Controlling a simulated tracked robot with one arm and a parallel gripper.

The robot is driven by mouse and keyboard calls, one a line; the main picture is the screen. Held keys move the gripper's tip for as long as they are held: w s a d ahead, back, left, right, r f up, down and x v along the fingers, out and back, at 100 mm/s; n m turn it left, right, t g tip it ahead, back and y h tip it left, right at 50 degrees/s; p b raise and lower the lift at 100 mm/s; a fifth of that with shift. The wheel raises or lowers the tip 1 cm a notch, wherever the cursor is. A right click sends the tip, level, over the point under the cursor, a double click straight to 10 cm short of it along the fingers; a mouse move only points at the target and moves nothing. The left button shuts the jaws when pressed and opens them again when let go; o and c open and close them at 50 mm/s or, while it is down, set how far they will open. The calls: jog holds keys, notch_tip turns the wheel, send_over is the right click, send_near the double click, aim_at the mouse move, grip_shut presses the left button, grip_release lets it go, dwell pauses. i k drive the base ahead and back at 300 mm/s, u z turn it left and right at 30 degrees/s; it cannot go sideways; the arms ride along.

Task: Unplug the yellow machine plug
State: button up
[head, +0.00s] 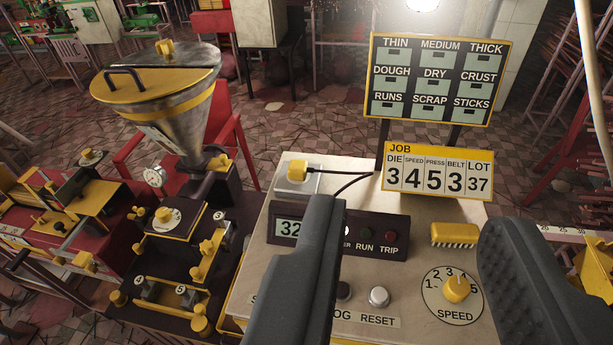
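A black cord (352,181) runs from the plug to the right across the panel top. My gripper (415,235) reaches over the panel with its two dark fingers wide apart and nothing between them. The left finger's tip is a little below and right of the plug, apart from it in the picture. The left finger hides part of the display and button labels.
A display (290,228), indicator lamps, a reset button (379,297) and a yellow speed knob (456,289) are on the panel. A yellow striped block (454,235) is at right. Job sign (438,170) and word board (440,80) stand behind. A hopper machine (165,100) stands left.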

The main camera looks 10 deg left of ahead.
aim_at(298, 170)
jog(key=u, duration=0.1)
jog(key=i, duration=0.95)
jog(key=z, duration=0.1)
